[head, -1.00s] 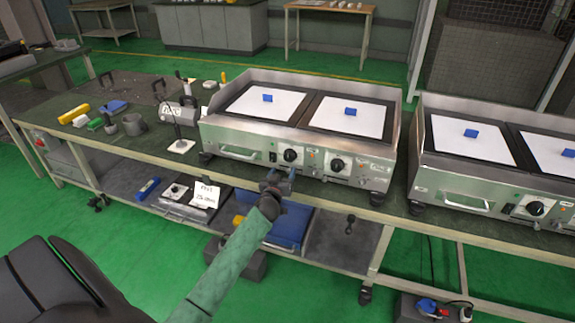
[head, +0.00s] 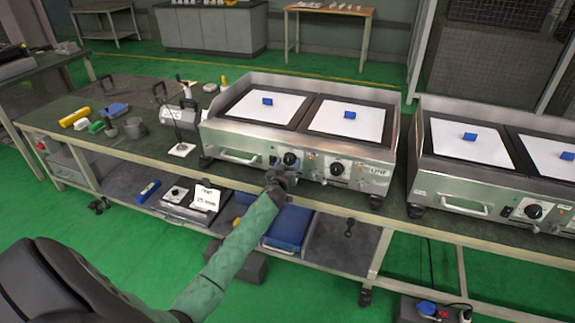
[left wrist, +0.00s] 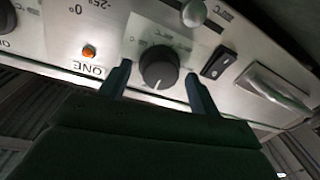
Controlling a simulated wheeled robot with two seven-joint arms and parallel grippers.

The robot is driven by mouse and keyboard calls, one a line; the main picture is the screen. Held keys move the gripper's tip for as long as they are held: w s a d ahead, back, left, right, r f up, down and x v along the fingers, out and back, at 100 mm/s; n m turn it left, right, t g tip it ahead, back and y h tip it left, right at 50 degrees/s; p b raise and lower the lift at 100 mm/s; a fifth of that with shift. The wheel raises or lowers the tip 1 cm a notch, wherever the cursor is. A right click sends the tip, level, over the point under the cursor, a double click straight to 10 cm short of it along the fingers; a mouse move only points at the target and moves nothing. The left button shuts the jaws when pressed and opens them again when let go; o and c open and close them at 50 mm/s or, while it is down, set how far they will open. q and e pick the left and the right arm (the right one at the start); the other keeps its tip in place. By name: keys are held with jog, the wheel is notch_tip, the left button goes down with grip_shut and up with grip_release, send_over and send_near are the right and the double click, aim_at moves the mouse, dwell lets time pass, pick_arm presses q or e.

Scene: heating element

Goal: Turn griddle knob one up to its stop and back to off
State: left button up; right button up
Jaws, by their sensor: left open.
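Griddle knob one (head: 290,159) is a black round knob on the steel front of the left griddle (head: 365,173). In the left wrist view the knob (left wrist: 158,67) has its white line pointing down in the picture, beside an orange lamp and a label reading ONE. My left gripper (head: 281,178) is open in front of the panel, just below the knob in the head view. In the left wrist view its two fingers stand on either side of the knob, with visible gaps. Whether the tips reach past its face I cannot tell. My right gripper is not in view.
A second knob (head: 337,168) is to the right on the same panel. A black rocker switch (left wrist: 218,62) and a bar handle (left wrist: 275,90) are beside knob one. Another griddle (head: 440,185) stands to the right. Blue blocks lie on white sheets on the griddles.

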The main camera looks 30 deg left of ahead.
pick_arm(q)
jog(key=c, duration=1)
jog(key=shift+f+m, duration=0.1)
jog(key=shift+m, duration=0.2)
